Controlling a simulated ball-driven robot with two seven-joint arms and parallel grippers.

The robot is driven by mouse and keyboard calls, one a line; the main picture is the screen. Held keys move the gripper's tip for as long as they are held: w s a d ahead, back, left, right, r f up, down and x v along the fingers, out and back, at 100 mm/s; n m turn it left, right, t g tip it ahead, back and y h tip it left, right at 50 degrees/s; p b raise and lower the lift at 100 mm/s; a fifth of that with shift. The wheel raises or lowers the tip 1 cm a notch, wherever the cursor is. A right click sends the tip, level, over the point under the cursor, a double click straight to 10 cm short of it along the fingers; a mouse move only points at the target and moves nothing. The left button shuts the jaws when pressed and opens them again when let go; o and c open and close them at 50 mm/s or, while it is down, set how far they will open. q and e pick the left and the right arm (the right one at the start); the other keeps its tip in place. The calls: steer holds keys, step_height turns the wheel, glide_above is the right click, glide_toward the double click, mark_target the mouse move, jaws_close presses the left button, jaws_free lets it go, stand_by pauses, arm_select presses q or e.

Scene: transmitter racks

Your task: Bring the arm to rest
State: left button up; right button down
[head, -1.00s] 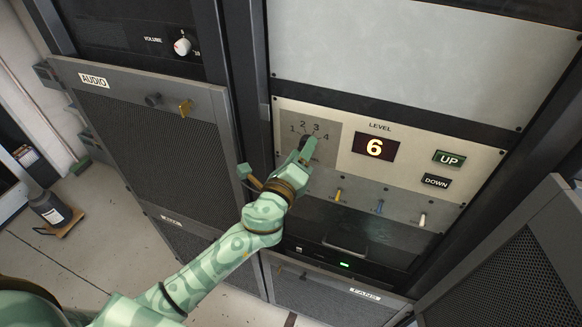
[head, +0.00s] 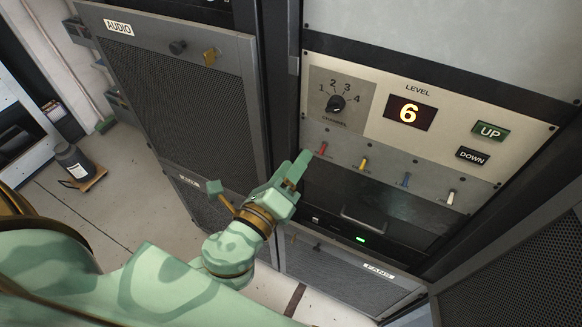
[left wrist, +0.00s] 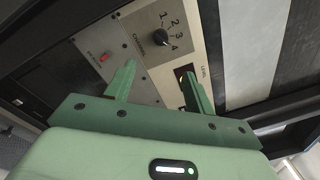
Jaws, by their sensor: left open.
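My left gripper (head: 293,168) is a green two-finger gripper at the end of a green arm that comes in from the lower left. It is open and empty, in front of the rack below the channel knob (head: 336,104) and apart from it. The knob is black, with numbers 1 to 4 around it; its exact setting is too small to tell. The left wrist view shows both spread fingers (left wrist: 158,78) with nothing between them, and the knob (left wrist: 161,37) beyond. My right gripper is in neither view.
The level panel has a display (head: 408,112) reading 6, an UP button (head: 490,131) and a DOWN button (head: 472,157). Several coloured levers, one red (head: 322,149), sit below. The AUDIO door (head: 185,100) stands at left; another mesh door (head: 520,265) is at lower right.

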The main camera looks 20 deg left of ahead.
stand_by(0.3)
arm_select(q)
steer(key=s+a+f+n+g+b, duration=0.1)
steer(key=s+f+n+g+b, duration=0.2)
steer(key=f, duration=1)
steer(key=s+a+f+n+g+b, duration=0.1)
steer(key=s+a+f+n+g, duration=0.3)
steer(key=f, duration=0.9)
steer(key=d+f+n+g+b, duration=0.15)
steer(key=f+n, duration=0.35)
steer(key=f, duration=0.9)
steer(key=s+a+f+n+g+b, duration=0.1)
steer(key=s+f+n+g+b, duration=0.2)
steer(key=s+f, duration=0.6)
steer(key=s+a+f+n+g+b, duration=0.2)
steer(key=s+f+b, duration=0.5)
steer(key=f, duration=0.6)
steer(key=s+a+f+n+g+y+b, duration=0.1)
steer(key=s+f+n+g+b, duration=0.3)
steer(key=s+f, duration=0.7)
steer(key=shift+a+f+n+b, duration=0.55)
steer(key=shift+a+n+b, duration=0.05)
steer(key=shift+b, duration=0.1)
